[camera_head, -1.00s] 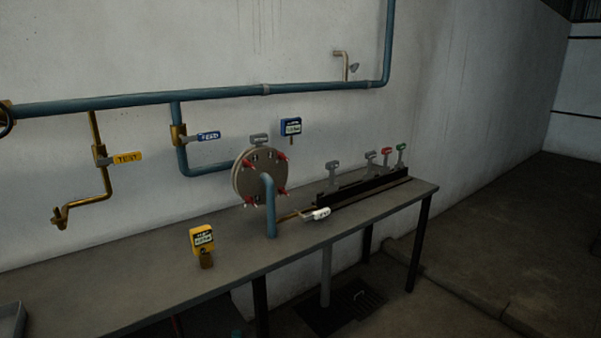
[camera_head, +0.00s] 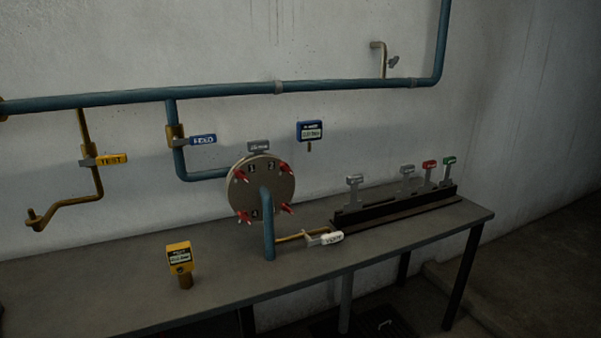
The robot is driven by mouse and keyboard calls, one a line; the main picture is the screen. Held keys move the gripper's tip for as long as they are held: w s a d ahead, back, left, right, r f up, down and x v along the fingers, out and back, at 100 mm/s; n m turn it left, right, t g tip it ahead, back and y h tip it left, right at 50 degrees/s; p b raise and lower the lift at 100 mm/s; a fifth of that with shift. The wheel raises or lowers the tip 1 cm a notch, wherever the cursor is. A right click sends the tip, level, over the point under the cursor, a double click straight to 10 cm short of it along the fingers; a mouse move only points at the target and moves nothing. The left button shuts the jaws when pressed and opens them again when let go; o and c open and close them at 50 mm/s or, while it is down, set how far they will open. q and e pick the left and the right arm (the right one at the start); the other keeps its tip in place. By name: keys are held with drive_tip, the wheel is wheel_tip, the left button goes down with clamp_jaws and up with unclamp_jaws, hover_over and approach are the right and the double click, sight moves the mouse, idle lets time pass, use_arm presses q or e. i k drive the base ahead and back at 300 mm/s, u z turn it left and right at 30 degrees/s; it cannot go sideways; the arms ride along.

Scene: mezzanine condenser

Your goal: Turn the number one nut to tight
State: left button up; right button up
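The round condenser flange (camera_head: 262,208) stands upright on the bench, with several red nuts or handles around its face. The number one mark (camera_head: 251,167) is at the upper left of the face. The red nut beside it (camera_head: 240,177) is at the upper left edge. A number two mark (camera_head: 271,166) is at the upper right, by another red nut (camera_head: 285,168). A blue pipe (camera_head: 268,225) comes out of the middle of the flange and bends down. How tight the nut is cannot be seen. Neither of my grippers is in view.
The grey bench (camera_head: 110,280) runs along the wall. A yellow gauge (camera_head: 179,258) stands in front of the flange. A white-handled vent valve (camera_head: 331,239) is to its right. A black rack (camera_head: 395,209) holds several tagged tools. Blue pipe (camera_head: 220,91) and a yellow test valve (camera_head: 110,160) are on the wall.

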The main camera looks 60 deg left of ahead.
sight(239, 174)
drive_tip(key=u, duration=0.1)
drive_tip(key=i, duration=1)
drive_tip(key=u, duration=1.35)
drive_tip(key=i, duration=0.7)
drive_tip(key=u, duration=0.75)
